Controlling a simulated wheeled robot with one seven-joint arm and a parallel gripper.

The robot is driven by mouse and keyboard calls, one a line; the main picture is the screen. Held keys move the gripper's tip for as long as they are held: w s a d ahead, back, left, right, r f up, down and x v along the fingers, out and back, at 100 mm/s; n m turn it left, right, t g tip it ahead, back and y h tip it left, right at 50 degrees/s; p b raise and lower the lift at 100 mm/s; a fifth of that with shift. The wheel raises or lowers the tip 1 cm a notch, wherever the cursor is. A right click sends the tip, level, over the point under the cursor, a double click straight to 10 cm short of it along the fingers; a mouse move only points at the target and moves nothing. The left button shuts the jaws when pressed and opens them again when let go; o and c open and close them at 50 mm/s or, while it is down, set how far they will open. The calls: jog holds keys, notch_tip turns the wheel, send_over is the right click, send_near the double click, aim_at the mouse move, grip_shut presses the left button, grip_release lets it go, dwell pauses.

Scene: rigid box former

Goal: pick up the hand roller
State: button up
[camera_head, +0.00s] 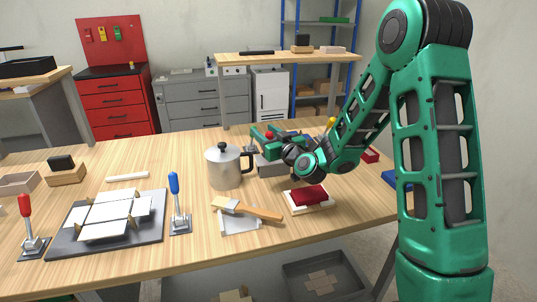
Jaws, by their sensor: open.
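My gripper (262,138) is open above the middle of the table, behind and to the right of the metal pot. A small red part (269,135) shows between or just behind its green fingers; contact cannot be told. I cannot surely identify the hand roller. The red part may belong to it, but my gripper and wrist hide most of that area. A grey block-like thing (270,168) stands below the gripper. A yellow-topped thing (331,122) shows behind my arm, its lower part hidden.
The lidded metal pot (224,168) stands close left of my gripper. A wooden-handled brush (250,209) and a dark red thing on a white base (310,196) lie in front. A dark board with white panels (150,210) and two toggle clamps, red (25,206) and blue-handled (174,184), are left.

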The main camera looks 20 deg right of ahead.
jog(key=shift+w+a, duration=0.1)
jog(key=shift+w, duration=0.45)
jog(key=shift+c, duration=0.3)
grip_shut()
jog(key=shift+d+r, duration=0.6)
jog(key=shift+r, duration=4.7)
notch_tip(320, 180, down, 10)
jog(key=shift+w+y, duration=0.2)
jog(key=shift+y, duration=0.1)
